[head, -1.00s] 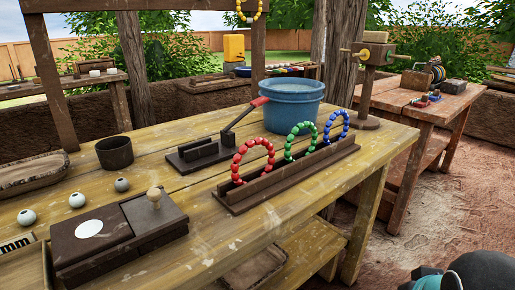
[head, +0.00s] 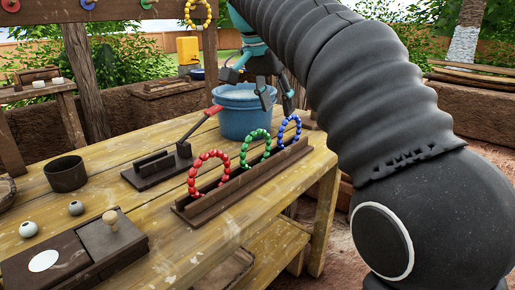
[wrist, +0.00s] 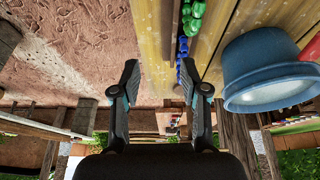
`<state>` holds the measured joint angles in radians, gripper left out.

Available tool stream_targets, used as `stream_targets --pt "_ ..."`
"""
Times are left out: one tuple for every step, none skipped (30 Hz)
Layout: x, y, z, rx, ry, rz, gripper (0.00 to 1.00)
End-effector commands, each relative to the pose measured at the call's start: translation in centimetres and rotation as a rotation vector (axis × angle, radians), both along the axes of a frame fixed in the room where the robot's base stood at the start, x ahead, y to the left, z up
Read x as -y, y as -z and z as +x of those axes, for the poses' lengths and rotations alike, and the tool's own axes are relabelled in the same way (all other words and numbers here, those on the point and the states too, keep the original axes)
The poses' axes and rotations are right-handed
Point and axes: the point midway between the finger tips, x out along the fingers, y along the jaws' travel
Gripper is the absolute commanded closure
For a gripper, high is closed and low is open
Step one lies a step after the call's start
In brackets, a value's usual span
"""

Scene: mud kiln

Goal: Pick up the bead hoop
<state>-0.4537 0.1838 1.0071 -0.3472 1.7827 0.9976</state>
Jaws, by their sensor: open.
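Three bead hoops stand upright in a dark wooden rack (head: 240,188) on the workbench: a red hoop (head: 191,178), a green hoop (head: 244,150) and a blue hoop (head: 281,130). A yellow bead hoop (head: 187,20) hangs from the beam behind. My gripper (head: 276,100) is open and empty, above the bench by the blue bucket and above and beyond the blue hoop. In the wrist view my gripper (wrist: 160,69) has its fingers apart, with blue beads (wrist: 183,82) beside the right finger and green beads (wrist: 193,14) at the top.
The blue bucket (head: 245,120) stands behind the rack, close to my gripper; it also shows in the wrist view (wrist: 262,60). A red-handled tool (head: 160,168), a dark cup (head: 66,174) and a lidded box (head: 75,255) are on the bench. More hoops hang along the beam (head: 115,12).

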Motion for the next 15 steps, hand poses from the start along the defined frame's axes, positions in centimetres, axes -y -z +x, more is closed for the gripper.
stream_targets --pt "-1.4 -0.5 0.8 0.003 0.032 -0.002 0.55" --pt "-2.1 -0.7 1.0 0.006 0.056 -0.002 0.55" --pt "-2.8 -1.0 1.3 0.011 0.086 -0.002 0.55" --pt "-3.4 -1.2 1.4 0.014 0.105 -0.002 0.55" --pt "-3.9 -1.3 1.5 0.016 0.123 -0.002 0.55" --pt "-4.4 -1.5 1.7 0.02 0.146 -0.002 0.55" --pt "-4.7 -1.5 1.7 0.022 0.161 -0.001 0.55" --pt "-5.0 -1.6 1.8 0.025 0.172 -0.001 0.55" --pt "-5.3 -1.6 1.8 0.026 0.186 -0.001 0.55" --pt "-5.5 -1.7 1.8 0.027 0.193 -0.001 0.55" --pt "-5.6 -1.7 1.8 0.028 0.199 0.0 0.55" --pt "-5.7 -1.6 1.9 0.029 0.205 0.0 0.55" --pt "-5.7 -1.5 1.9 0.03 0.208 0.0 0.55" --pt "-5.6 -1.4 1.9 0.029 0.21 0.0 0.55" --pt "-5.5 -1.1 2.0 0.029 0.212 -0.001 0.55"
